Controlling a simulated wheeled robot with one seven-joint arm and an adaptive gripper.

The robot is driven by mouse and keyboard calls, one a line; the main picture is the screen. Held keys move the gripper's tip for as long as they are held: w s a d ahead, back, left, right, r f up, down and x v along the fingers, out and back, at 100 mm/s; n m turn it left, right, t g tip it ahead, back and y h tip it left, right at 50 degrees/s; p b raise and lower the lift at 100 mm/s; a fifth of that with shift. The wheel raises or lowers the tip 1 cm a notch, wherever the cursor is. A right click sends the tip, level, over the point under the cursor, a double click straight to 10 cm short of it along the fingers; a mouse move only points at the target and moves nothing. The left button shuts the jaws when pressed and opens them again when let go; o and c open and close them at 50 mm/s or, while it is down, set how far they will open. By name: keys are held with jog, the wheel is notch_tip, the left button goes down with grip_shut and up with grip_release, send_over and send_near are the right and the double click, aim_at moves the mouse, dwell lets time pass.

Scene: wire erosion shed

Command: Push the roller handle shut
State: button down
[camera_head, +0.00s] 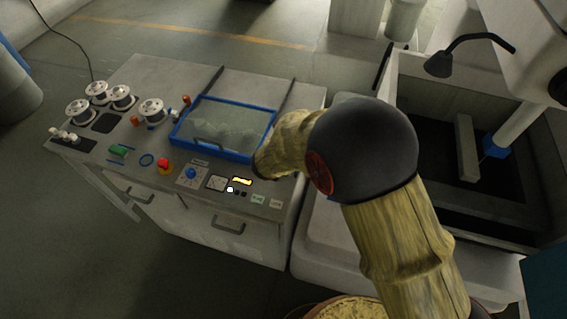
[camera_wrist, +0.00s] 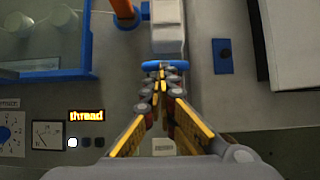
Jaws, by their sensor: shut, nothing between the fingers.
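In the wrist view, a pale grey lever (camera_wrist: 167,38) runs down from the top edge and has a blue crosspiece (camera_wrist: 152,65) at its near end. It looks like the roller handle. My gripper (camera_wrist: 162,80) is shut and empty, with its fingertips right at the blue crosspiece; I cannot tell whether they touch. In the head view my arm covers the handle, and the gripper is mostly hidden behind my arm beside the blue-framed window. How far the handle is swung cannot be told.
A blue-framed clear cover (camera_head: 178,140) lies left of my arm on the grey bench. A lit display reading "thread" (camera_wrist: 86,115) and a dial meter (camera_wrist: 46,135) are near the gripper. An orange post (camera_wrist: 124,10) stands by the lever. White spools (camera_head: 152,108) stand on the left.

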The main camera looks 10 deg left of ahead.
jog(key=shift+w+d+r+g+p, duration=0.15)
jog(key=shift+w+g+p, duration=0.3)
jog(key=shift+p, duration=0.85)
jog(key=shift+w+r+p, duration=0.2)
jog(key=shift+w+p, duration=0.2)
jog(key=shift+p, duration=0.75)
jog(key=shift+w+r+p, duration=0.1)
jog(key=shift+w+p, duration=1.05)
jog(key=shift+w, duration=0.55)
jog(key=shift+w+d+p, duration=0.1)
jog(key=shift+w+p, duration=0.3)
jog(key=shift+w, duration=0.15)
